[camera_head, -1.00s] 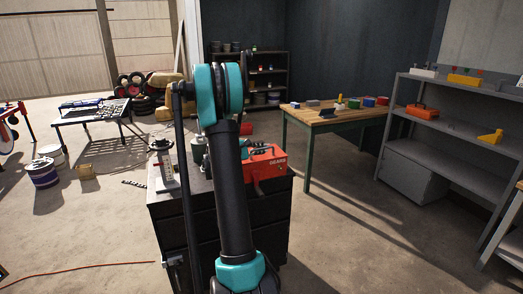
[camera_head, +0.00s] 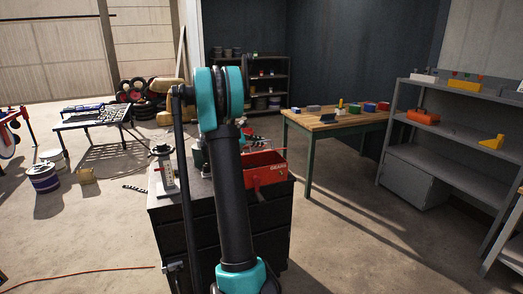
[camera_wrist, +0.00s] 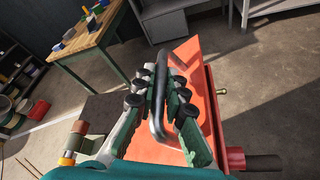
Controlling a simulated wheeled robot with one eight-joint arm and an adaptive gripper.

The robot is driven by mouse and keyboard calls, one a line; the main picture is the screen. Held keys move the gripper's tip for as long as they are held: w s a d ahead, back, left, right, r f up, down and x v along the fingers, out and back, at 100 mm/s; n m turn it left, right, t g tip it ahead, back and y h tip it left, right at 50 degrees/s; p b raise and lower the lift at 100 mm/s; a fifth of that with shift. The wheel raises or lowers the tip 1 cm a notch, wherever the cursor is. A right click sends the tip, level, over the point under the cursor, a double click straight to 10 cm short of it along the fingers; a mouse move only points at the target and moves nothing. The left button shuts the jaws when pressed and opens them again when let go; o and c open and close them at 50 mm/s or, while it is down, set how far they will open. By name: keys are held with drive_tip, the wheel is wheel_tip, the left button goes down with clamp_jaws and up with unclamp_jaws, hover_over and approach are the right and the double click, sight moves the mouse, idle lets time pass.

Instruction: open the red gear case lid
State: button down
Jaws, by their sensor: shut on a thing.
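The red gear case (camera_head: 266,176) sits on the black cabinet, partly hidden behind my arm in the head view. Its front and an open-looking top show. In the wrist view, my gripper (camera_wrist: 160,88) is shut on the black bar handle (camera_wrist: 161,62) of the red lid (camera_wrist: 187,58). The lid lies behind the fingers and looks tilted up from the case. In the head view, the gripper is small and mostly hidden by my arm, above the back of the case.
The black cabinet (camera_head: 265,222) carries a grey upright stand (camera_head: 166,176) left of my arm. A wooden workbench (camera_head: 335,119) stands behind right, and grey shelves (camera_head: 455,130) stand at the right. The floor between is open.

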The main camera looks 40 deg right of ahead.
drive_tip(key=w+d+r+n+g, duration=0.1)
drive_tip(key=w+n+g, duration=0.1)
drive_tip(key=w, duration=0.5)
drive_tip(key=w+d+r+n+g+y, duration=0.1)
drive_tip(key=w+d+n+g, duration=0.1)
drive_tip(key=w, duration=0.6)
drive_tip(key=shift+d+n, duration=0.25)
drive_tip(key=shift+n, duration=0.65)
drive_tip(key=c, duration=1.6)
unclamp_jaws()
drive_tip(key=shift+r, duration=0.1)
drive_tip(key=v, duration=1.2)
drive_tip(key=shift+d+r, duration=0.1)
drive_tip(key=shift+r, duration=0.05)
